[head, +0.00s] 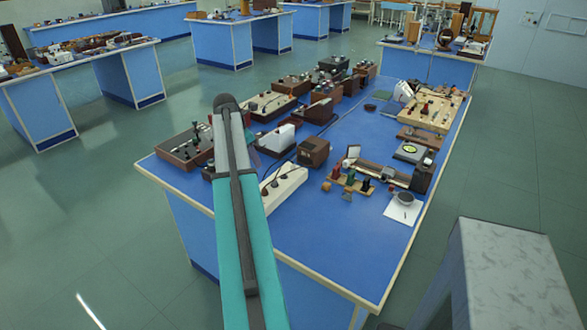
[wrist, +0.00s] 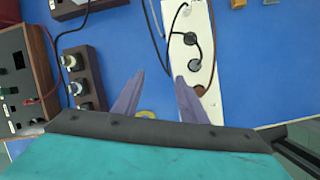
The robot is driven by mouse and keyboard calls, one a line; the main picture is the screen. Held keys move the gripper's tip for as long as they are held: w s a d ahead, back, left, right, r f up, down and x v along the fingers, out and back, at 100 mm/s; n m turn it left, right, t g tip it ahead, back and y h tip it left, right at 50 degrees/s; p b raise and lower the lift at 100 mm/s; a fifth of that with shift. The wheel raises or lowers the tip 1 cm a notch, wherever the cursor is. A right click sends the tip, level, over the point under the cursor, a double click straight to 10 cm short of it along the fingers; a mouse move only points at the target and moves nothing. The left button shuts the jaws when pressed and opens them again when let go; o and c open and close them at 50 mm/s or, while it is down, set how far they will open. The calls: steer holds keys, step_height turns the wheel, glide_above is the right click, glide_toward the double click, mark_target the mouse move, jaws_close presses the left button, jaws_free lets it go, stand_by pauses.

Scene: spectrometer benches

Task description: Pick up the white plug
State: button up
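A long white power strip (wrist: 215,15) stands upright in the wrist view, right of centre, on the blue bench top. A pale grey-white round plug (wrist: 195,64) sits on it, just below a black plug (wrist: 190,39) with a dark cord. My gripper (wrist: 160,76) is open, its two purple fingers apart with nothing between them. Its right fingertip overlaps the strip's left edge in the picture, below and left of the pale plug. The head view also shows the strip (head: 290,180), partly behind my teal arm; the fingers are mostly hidden there.
In the wrist view, a brown-framed box (wrist: 40,65) and dark socket blocks (wrist: 80,65) stand at the left. In the head view, a brown box (head: 314,151) stands beside the strip, and more instruments crowd the bench (head: 330,240).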

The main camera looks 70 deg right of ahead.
steer(key=s+d+r+n, duration=0.1)
steer(key=s+d+r, duration=0.4)
steer(key=s, duration=0.3)
steer(key=shift+s+d+g, duration=0.3)
steer(key=shift+d+g, duration=0.1)
steer(key=shift+d, duration=0.35)
steer(key=p, duration=0.2)
glide_above(293, 165)
steer(key=w+a, duration=0.1)
steer(key=a, duration=0.2)
steer(key=shift+w+d+f, duration=0.1)
steer(key=shift+f, duration=1.85)
steer(key=shift+w+d+f, duration=0.1)
steer(key=shift+f, duration=1.85)
steer(key=shift+p+x, duration=0.75)
steer(key=shift+x, duration=1.85)
steer(key=shift+s+d, duration=0.1)
steer(key=shift+c, duration=0.5)
